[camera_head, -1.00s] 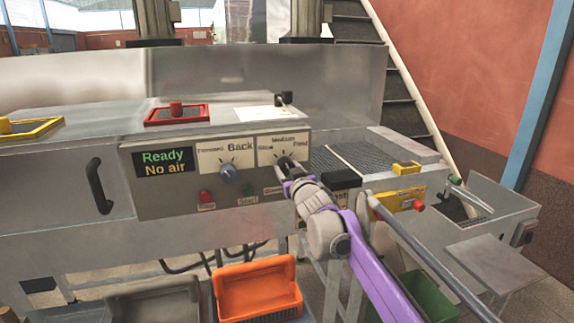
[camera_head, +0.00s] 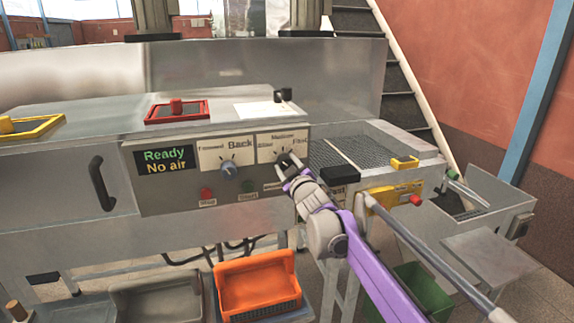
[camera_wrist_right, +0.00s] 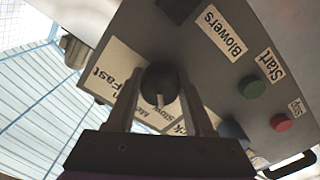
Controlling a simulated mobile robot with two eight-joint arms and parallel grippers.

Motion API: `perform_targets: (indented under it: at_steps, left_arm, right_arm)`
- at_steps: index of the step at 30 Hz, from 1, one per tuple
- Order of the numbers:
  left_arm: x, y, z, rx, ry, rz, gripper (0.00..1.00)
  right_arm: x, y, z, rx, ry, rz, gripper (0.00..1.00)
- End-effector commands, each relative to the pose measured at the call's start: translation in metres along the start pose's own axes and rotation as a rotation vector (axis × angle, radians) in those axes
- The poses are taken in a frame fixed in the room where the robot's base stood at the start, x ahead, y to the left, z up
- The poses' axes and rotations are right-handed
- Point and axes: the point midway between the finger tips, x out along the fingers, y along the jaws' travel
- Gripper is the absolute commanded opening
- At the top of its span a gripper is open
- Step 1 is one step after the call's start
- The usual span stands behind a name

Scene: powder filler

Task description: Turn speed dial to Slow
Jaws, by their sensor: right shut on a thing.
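The speed dial, a dark round knob (camera_wrist_right: 158,78), sits on the grey panel beside a white label plate (camera_head: 276,144) reading Slow, Medium and Fast. In the right wrist view its white pointer mark points down the picture, close to the word Slow. My right gripper (camera_wrist_right: 160,86) has one finger on each side of the knob and is shut on it. In the head view my right gripper (camera_head: 287,166) covers most of the dial. My left gripper is not in view.
Left of the dial is a Forward/Back knob (camera_head: 229,168). Below are a red stop button (camera_head: 207,192) and a green start button (camera_head: 248,186). The display (camera_head: 166,160) reads Ready, No air. A yellow-handled part (camera_head: 405,162) stands to the right.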

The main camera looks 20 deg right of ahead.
Motion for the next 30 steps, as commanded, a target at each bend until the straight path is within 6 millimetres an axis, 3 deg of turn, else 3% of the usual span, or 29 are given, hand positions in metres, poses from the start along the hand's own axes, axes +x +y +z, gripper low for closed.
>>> perform_targets:
  at_steps: [7,8,12,23,30]
  left_arm:
    - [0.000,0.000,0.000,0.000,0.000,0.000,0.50]
    - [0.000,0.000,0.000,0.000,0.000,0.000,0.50]
    - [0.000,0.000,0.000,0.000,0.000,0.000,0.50]
    - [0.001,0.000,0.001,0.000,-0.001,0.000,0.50]
    - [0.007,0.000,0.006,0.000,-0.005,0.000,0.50]
  right_arm:
    - [0.000,0.000,0.000,-0.002,0.000,0.000,0.00]
    - [0.000,0.000,0.000,-0.002,0.000,0.000,0.56]
    - [0.000,0.000,0.000,-0.001,0.000,0.000,0.81]
    - [-0.003,0.000,0.000,0.000,0.000,0.000,0.81]
    - [-0.036,-0.001,0.001,0.001,0.000,0.000,0.81]
